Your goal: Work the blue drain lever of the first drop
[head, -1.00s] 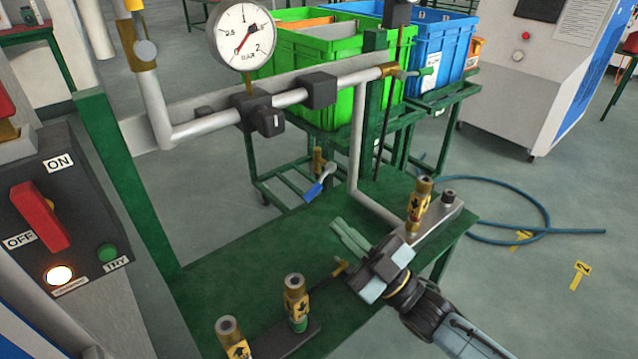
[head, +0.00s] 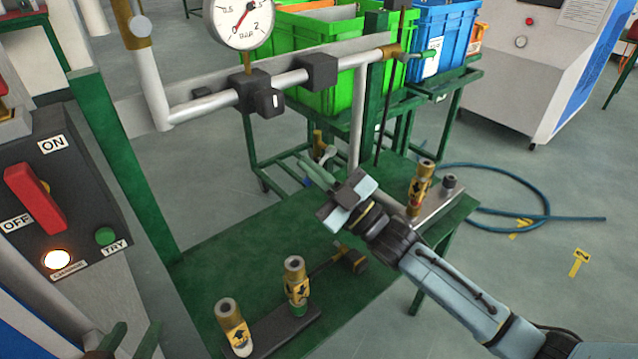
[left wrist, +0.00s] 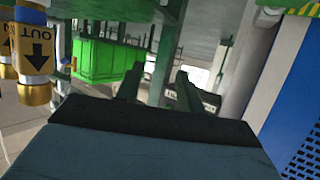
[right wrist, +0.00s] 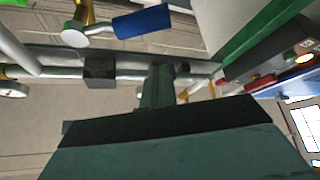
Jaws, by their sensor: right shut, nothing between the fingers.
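The blue drain lever (right wrist: 142,22) shows in the right wrist view, joined to a silver pivot and a brass fitting (right wrist: 84,14). In the head view its brass valve (head: 318,142) and silver pivot (head: 327,154) stand beside the vertical grey drop pipe (head: 357,120); my right gripper hides most of the blue handle. My right gripper (head: 305,168) is shut and empty, its fingertips close to the lever; I cannot tell whether they touch. In the right wrist view the closed fingers (right wrist: 157,82) are below the lever. My left gripper (head: 134,334) is open and empty at the bottom left.
A pressure gauge (head: 240,18) and horizontal pipe (head: 205,104) stand above the green bench (head: 215,250). Brass fittings (head: 297,282) stand at the front. The control box with a red switch (head: 34,197) is at left. A blue hose (head: 500,170) lies on the floor.

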